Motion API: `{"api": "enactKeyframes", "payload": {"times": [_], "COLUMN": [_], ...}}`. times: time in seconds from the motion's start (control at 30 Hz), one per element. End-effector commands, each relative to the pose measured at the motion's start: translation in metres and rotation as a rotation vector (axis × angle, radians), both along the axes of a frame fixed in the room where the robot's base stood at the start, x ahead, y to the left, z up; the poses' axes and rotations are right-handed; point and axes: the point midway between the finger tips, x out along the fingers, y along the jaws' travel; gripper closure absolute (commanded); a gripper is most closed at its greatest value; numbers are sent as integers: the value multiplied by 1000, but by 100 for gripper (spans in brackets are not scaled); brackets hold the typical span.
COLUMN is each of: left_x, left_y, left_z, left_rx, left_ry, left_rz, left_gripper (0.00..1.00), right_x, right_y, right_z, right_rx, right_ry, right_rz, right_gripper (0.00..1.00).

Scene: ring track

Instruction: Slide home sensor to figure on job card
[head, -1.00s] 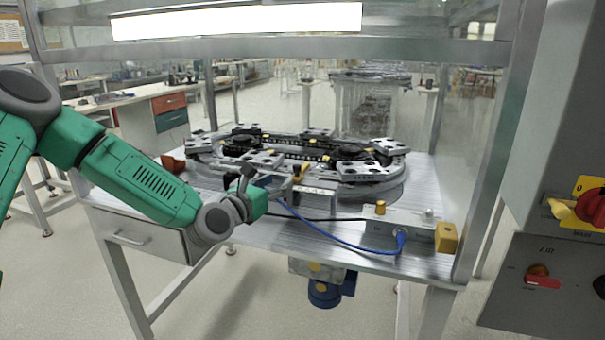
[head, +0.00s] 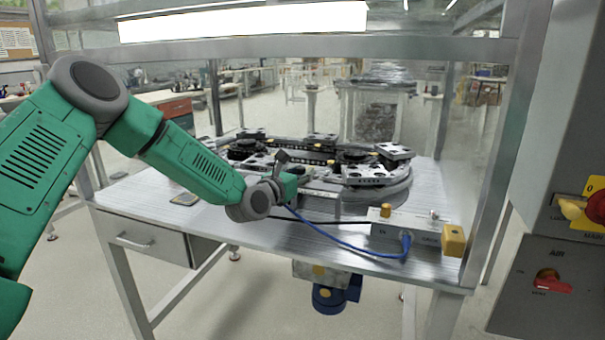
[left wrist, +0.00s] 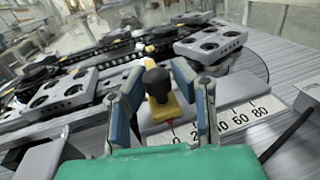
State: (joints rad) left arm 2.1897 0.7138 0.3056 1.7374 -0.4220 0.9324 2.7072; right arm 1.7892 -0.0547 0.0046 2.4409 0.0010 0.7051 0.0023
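In the left wrist view the sensor is a yellow block with a black knob (left wrist: 159,88), standing at a white scale (left wrist: 235,118) marked with numbers up to 80. A small red pointer shows at its foot, near the low end. My left gripper (left wrist: 160,82) is open, with one finger on each side of the sensor and narrow gaps visible. In the head view my left gripper (head: 285,182) is at the front edge of the ring track (head: 378,186) and hides the sensor. I cannot make out a job card's figure. My right gripper is not in view.
Carriers with round holes (head: 368,174) sit on the track. A grey box (head: 392,236) with a blue cable stands at the table's right front, beside a yellow block (head: 453,240). A small flat item (head: 185,198) lies on the left tabletop. A grey switch panel stands at the right.

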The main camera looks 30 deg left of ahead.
Motion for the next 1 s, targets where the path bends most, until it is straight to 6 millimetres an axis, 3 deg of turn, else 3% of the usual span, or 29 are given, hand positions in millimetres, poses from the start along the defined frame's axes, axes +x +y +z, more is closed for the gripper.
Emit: {"api": "enactKeyframes", "payload": {"times": [0.33,0.7,1.0], "left_x": [0,13,14], "left_y": [-1,-56,-58], "left_z": [-2,-3,-2], "left_rx": [-2,-1,-1], "left_ry": [1,2,4], "left_rz": [1,0,1], "left_gripper": [100,100,100], "right_x": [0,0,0], "right_y": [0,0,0], "right_z": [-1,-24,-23], "right_rx": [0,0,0], "right_ry": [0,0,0], "right_rz": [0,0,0], "right_gripper": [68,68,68]}}
